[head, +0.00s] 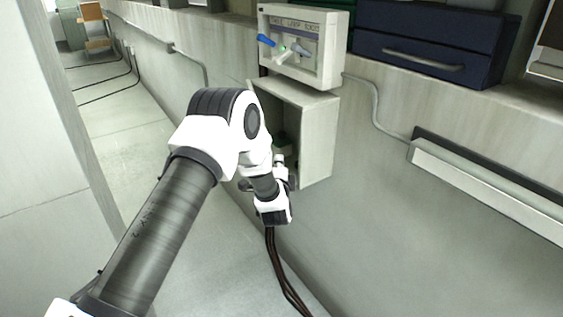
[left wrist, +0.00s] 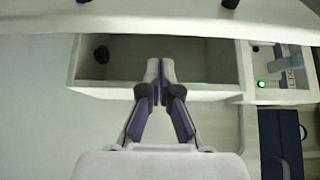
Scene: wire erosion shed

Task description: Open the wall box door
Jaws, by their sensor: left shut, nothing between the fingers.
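The pale wall box (head: 318,140) is mounted low on the wall in the head view, below a panel with levers. Its front shows a dark opening, and its hollow inside also shows in the left wrist view, behind its rim (left wrist: 90,92). I cannot tell whether the broad pale face on its right is a side wall or a door swung out. My left gripper (left wrist: 160,68) is shut and empty, its tips in front of the opening. In the head view the gripper (head: 280,162) is at the lower part of the box, partly hidden by its own wrist. My right gripper is out of view.
The lever panel (head: 303,52) with blue and grey levers and a green light sits just above the box. Dark blue drawers (head: 433,45) stand on the ledge to the right. A long pale rail (head: 485,185) juts from the wall. The floor (head: 130,140) at left is mostly clear.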

